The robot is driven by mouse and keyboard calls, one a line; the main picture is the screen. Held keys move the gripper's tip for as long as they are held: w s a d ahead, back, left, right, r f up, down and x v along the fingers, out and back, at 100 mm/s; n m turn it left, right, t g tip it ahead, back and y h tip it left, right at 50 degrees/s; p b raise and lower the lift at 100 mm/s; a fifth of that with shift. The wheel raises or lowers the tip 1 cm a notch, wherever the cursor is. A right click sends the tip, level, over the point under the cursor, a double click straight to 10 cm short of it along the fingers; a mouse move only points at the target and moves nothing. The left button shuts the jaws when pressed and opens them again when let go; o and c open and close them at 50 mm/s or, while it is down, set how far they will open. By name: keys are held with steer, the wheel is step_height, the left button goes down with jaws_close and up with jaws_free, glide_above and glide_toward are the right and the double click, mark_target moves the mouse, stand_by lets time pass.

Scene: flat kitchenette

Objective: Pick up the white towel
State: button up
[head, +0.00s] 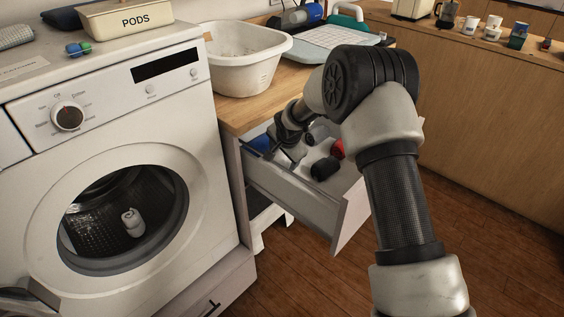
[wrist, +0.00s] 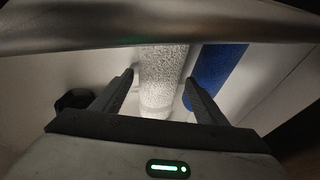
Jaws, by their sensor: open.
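A rolled white towel (wrist: 163,68) with a rough, speckled surface lies in the open drawer (head: 301,195). In the wrist view it lies between the two fingers of my gripper (wrist: 160,82), which is open with one finger on each side. I cannot tell whether either finger touches it. Another white rolled item (head: 133,222) lies inside the washing machine drum.
A blue roll (wrist: 220,70) lies just right of the white towel. Dark rolls (head: 324,169) and a red one (head: 338,149) lie elsewhere in the drawer. A white basin (head: 246,75) stands on the counter beside the washing machine (head: 200,190).

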steer(key=shift+c, duration=0.5)
steer(key=c, duration=0.8)
